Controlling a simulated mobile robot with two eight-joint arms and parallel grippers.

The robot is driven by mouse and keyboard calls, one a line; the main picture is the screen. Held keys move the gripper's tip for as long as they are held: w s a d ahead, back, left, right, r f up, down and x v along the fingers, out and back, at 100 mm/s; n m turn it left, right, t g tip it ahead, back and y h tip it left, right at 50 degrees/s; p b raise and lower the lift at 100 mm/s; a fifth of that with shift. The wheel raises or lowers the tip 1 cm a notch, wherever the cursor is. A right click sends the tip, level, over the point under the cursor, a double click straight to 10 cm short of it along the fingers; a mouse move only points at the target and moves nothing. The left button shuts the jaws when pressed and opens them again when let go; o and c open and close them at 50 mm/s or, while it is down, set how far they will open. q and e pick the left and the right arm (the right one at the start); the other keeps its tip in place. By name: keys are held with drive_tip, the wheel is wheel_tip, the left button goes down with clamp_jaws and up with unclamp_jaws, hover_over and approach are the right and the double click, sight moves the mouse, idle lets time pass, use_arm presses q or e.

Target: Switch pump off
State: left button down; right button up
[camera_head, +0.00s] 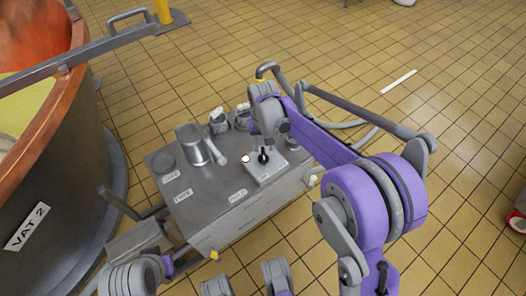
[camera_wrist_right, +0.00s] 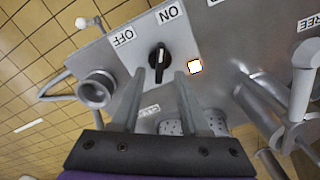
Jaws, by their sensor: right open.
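The pump switch, a black rotary knob (camera_wrist_right: 159,57) with a pale mark, sits on a grey plate between an OFF label (camera_wrist_right: 122,37) and an ON label (camera_wrist_right: 170,13) in the wrist view. The knob stands roughly lengthwise, with its upper end toward the ON side. The knob (camera_head: 263,156) also shows on the cart top in the head view. A bright white lamp (camera_wrist_right: 195,66) is beside it. My right gripper (camera_wrist_right: 159,76) is open and empty, its fingertips to either side below the knob. In the head view the right gripper (camera_head: 272,128) is just behind the knob. My left gripper is not in view.
The grey metal cart (camera_head: 215,220) carries a metal cup (camera_head: 192,143) and other small vessels. The copper vat marked VAT 2 (camera_head: 52,200) stands at left. Tiled floor (camera_head: 450,110) is mostly free at right.

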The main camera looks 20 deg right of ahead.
sight(263, 153)
drive_tip(key=shift+f+b, duration=0.35)
drive_tip(key=shift+f, duration=1.3)
clamp_jaws()
